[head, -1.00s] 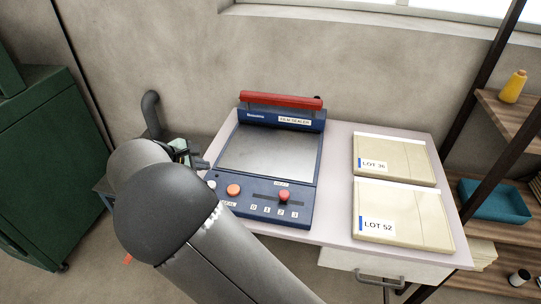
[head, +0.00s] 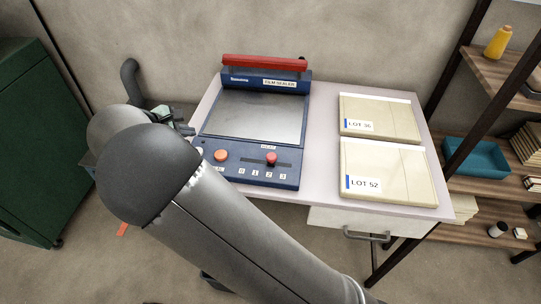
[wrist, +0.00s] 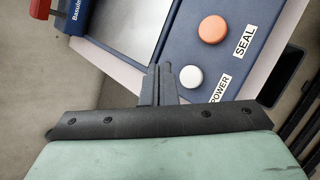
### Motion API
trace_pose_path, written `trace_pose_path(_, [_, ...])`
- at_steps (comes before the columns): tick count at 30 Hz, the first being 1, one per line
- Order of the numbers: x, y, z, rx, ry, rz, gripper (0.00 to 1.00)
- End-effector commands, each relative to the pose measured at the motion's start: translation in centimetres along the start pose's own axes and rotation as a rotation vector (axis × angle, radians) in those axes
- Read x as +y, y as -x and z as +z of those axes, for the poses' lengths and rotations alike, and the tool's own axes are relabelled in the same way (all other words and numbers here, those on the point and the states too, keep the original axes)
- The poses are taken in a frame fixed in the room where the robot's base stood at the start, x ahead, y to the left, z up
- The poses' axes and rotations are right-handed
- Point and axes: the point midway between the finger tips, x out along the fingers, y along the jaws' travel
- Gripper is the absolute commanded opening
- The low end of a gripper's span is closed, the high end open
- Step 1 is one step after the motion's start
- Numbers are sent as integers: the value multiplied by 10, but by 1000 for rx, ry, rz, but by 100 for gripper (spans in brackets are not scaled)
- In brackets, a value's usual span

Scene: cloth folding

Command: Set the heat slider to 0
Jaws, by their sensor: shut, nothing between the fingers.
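The blue film sealer (head: 210,150) stands on the table with its red handle bar (head: 264,63) at the back. Its heat slider has a red knob (head: 271,159) in a dark slot, standing about over the 2 of the marks 0 to 3. My gripper (head: 188,129) is at the panel's left side, partly hidden behind my arm in the head view. In the wrist view my gripper (wrist: 158,70) is shut and empty, its fingertips beside the white POWER button (wrist: 191,77). The orange SEAL button (wrist: 212,29) is farther off. The slider is outside the wrist view.
Two cream packs, LOT 36 (head: 379,116) and LOT 52 (head: 388,172), lie on the table right of the sealer. A shelf rack (head: 480,110) stands at the right, a green cabinet (head: 40,140) at the left. The space above the panel's right side looks clear.

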Motion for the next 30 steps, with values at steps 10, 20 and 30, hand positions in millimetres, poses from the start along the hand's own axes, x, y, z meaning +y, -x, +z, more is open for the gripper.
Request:
trace_pose_path(10, [0,0,0,0,0,0,8])
trace_pose_path(20, [2,-36,54,-60,-305,-301,50])
trace_pose_path(30, [16,-34,174,-139,-791,-858,50])
